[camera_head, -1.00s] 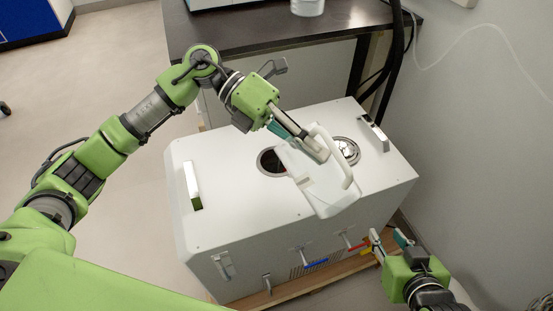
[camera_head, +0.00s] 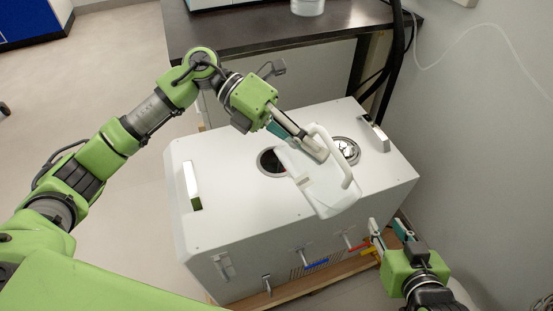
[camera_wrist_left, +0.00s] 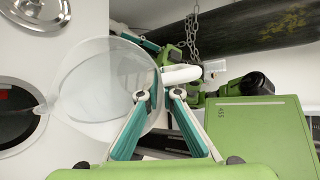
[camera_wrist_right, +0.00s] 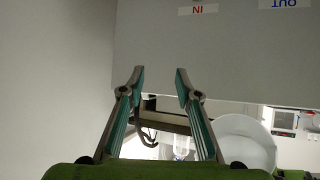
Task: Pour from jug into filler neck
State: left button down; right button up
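The white translucent jug (camera_head: 325,188) is tilted above the white machine's top (camera_head: 235,200). My left gripper (camera_head: 316,150) is shut on its handle; in the left wrist view the gripper (camera_wrist_left: 160,97) has the white handle (camera_wrist_left: 182,75) at its fingertips. The filler neck, a round dark opening (camera_head: 270,162), is partly behind the jug. In the left wrist view the jug's pointed lip (camera_wrist_left: 48,105) overlaps the edge of the opening (camera_wrist_left: 14,120). No liquid stream can be made out. My right gripper (camera_head: 389,234) is open and empty near the machine's front right corner.
A round metal lid (camera_head: 346,150) lies right of the opening. Two metal handles (camera_head: 192,186) (camera_head: 373,134) stand on the top. Blue (camera_head: 316,263) and red (camera_head: 357,246) valve levers stick out in front. A dark bench (camera_head: 270,32) stands behind, a wall at right.

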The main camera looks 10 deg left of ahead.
jog(key=shift+w+r+t, duration=0.3)
jog(key=shift+r, duration=0.1)
jog(key=shift+w+a+r, duration=0.1)
jog(key=shift+a+r, duration=0.05)
pick_arm(q)
jog(key=shift+w+a, duration=0.1)
pick_arm(e)
jog(key=shift+w+a+r+t, duration=0.15)
jog(key=shift+w+r+t, duration=0.2)
jog(key=shift+r, duration=0.15)
pick_arm(q)
jog(key=shift+w+a+h+b, duration=0.15)
jog(key=shift+a+h+b, duration=0.05)
jog(key=shift+h+b, duration=0.35)
pick_arm(e)
jog(key=shift+w+a+r+t+y, duration=0.2)
jog(key=shift+w+r+t, duration=0.2)
jog(key=shift+r, duration=0.35)
jog(key=shift+w+a+r+t+y, duration=0.2)
jog(key=shift+w+r+t, duration=0.2)
jog(key=shift+r, duration=0.35)
dwell(0.6)
